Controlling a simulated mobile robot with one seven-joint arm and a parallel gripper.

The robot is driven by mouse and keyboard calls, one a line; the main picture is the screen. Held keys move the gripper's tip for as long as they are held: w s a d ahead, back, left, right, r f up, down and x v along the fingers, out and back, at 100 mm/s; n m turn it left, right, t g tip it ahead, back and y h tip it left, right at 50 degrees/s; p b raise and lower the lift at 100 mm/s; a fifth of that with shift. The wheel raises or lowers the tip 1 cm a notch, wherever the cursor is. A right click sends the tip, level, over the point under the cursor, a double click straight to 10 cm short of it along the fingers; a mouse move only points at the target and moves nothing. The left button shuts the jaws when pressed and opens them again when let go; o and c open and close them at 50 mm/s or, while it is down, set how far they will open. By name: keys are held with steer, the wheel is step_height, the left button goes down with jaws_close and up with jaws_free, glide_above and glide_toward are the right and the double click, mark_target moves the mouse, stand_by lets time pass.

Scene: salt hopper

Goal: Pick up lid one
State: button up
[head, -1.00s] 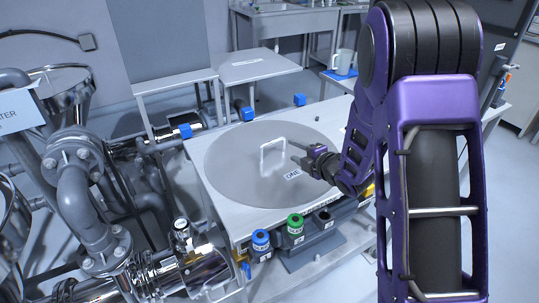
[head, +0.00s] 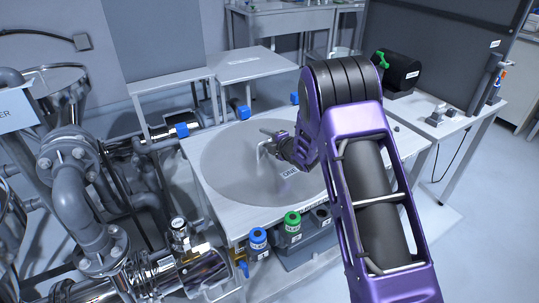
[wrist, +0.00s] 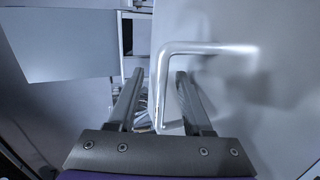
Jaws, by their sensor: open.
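Lid one is a large flat grey disc (head: 230,175) lying on the metal hopper top, with a "ONE" label (head: 289,172) near its front right edge. Its pale upright bar handle (head: 261,151) stands near the middle, partly hidden by my gripper (head: 269,139) in the head view. In the wrist view, the handle (wrist: 205,48) is close, and one leg of it runs between the two fingers of my gripper (wrist: 158,76). The fingers are apart, with a gap around that leg. I cannot tell whether either finger touches it.
Steel pipes and a valve (head: 180,228) crowd the left.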

steer(key=shift+w+a+f, duration=0.2)
steer(key=shift+w+a, duration=0.05)
steer(key=shift+w, duration=0.2)
jaws_close()
stand_by(1.1)
steer(key=shift+r, duration=0.2)
